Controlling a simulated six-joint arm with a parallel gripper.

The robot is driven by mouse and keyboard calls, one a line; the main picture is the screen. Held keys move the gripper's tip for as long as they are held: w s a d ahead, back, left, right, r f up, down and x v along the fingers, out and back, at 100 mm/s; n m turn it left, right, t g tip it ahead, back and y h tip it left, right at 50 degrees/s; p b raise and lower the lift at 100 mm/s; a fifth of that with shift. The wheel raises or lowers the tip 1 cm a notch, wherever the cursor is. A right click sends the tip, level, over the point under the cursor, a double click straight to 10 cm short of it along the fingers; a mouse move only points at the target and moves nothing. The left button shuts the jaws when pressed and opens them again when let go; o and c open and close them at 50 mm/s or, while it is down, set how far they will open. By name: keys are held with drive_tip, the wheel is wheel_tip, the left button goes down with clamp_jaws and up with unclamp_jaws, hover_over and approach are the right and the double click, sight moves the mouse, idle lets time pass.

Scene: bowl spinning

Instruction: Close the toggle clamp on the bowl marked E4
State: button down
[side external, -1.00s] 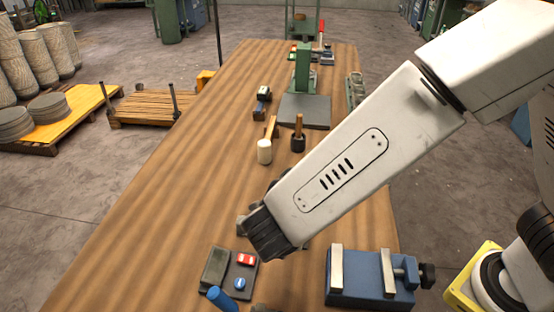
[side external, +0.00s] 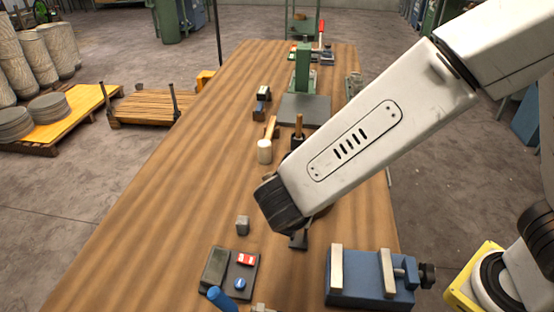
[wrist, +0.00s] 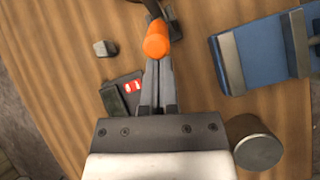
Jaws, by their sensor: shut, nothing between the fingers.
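An orange rounded grip (wrist: 156,42), which may be the toggle clamp's handle, shows at my fingertips in the wrist view. A dark part (wrist: 150,8) continues beyond it. My gripper (wrist: 157,68) is shut and empty, its grey fingers close together and pointing at the orange grip. I cannot tell whether they touch it. In the side view a dark piece (side external: 298,241) on the table shows just below the dark end of my arm, and my fingers cannot be made out there. I see no bowl clearly and no E4 marking can be read.
A small grey block (side external: 243,225) stands left of my arm. A dark box with a red label (side external: 246,259) and a blue vise (side external: 365,285) are at the near end. A grey cylinder (wrist: 257,143) is beside my gripper. Mallets and a green press (side external: 303,70) stand farther back. The table's left is clear.

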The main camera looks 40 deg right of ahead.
drive_tip(key=shift+w+d+r+g+y, duration=0.35)
drive_tip(key=shift+g+y, duration=0.05)
idle(0.4)
drive_tip(key=shift+w+d+r+g+y, duration=0.65)
drive_tip(key=shift+w+d+g+y, duration=0.2)
drive_tip(key=shift+w+g+y, duration=0.05)
drive_tip(key=w+d+f+g+y, duration=0.2)
drive_tip(key=w+d+g+y, duration=0.5)
drive_tip(key=w+d, duration=0.1)
idle(0.4)
idle(0.6)
